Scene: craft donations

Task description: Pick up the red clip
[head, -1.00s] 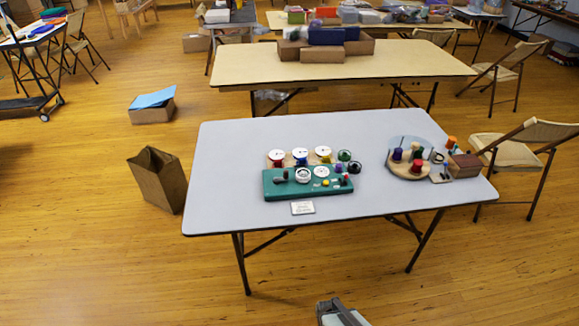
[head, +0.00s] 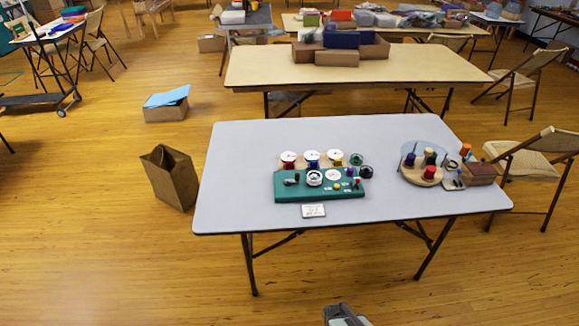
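I cannot make out a red clip for certain. A small red item (head: 357,181) stands at the right end of the green board (head: 300,191) on the near grey table, too small to identify. Several other small pieces lie on that board. A red spool-like piece (head: 430,172) stands on the round wooden stand at the table's right. Part of my gripper (head: 342,316) shows at the bottom edge, in front of the table and well short of the board. Its fingertips cannot be made out.
The grey table (head: 240,175) has bare room at its left. A small white card (head: 313,211) lies before the board. A brown box (head: 481,172) sits at the right edge. A paper bag (head: 170,178) stands on the floor at left. A folding chair (head: 530,158) is at right.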

